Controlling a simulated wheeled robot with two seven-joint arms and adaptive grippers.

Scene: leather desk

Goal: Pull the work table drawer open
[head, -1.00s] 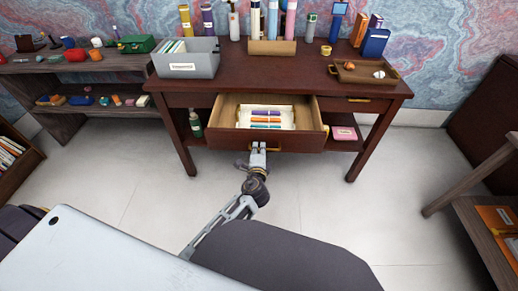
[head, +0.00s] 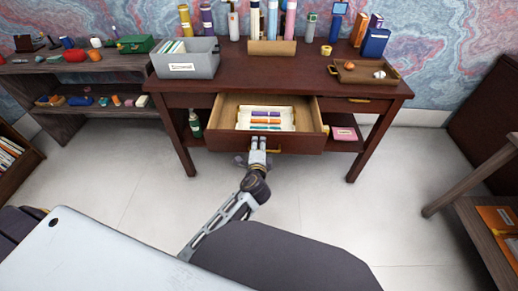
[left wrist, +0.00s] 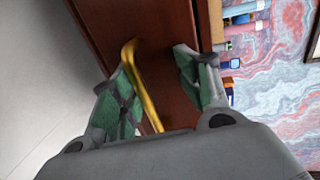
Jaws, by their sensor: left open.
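The brown work table (head: 355,92) has its middle drawer (head: 225,138) pulled out toward me. Inside the drawer lies a white tray (head: 285,116) with coloured pens or markers. My left gripper (head: 258,143) is at the drawer front, by the gold handle (head: 275,151). In the left wrist view the handle (left wrist: 141,85) lies between the spread fingers of the gripper (left wrist: 156,66), nearer the left finger; I cannot tell whether they touch. The dark red drawer front (left wrist: 155,25) is just beyond the fingertips. My right gripper is out of view.
A grey file bin (head: 187,66), a bottle row and a wooden tray (head: 352,78) stand on the tabletop. A green bottle (head: 195,124) and a pink box (head: 343,134) sit on the lower shelf. The floor (head: 310,200) before the table is clear.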

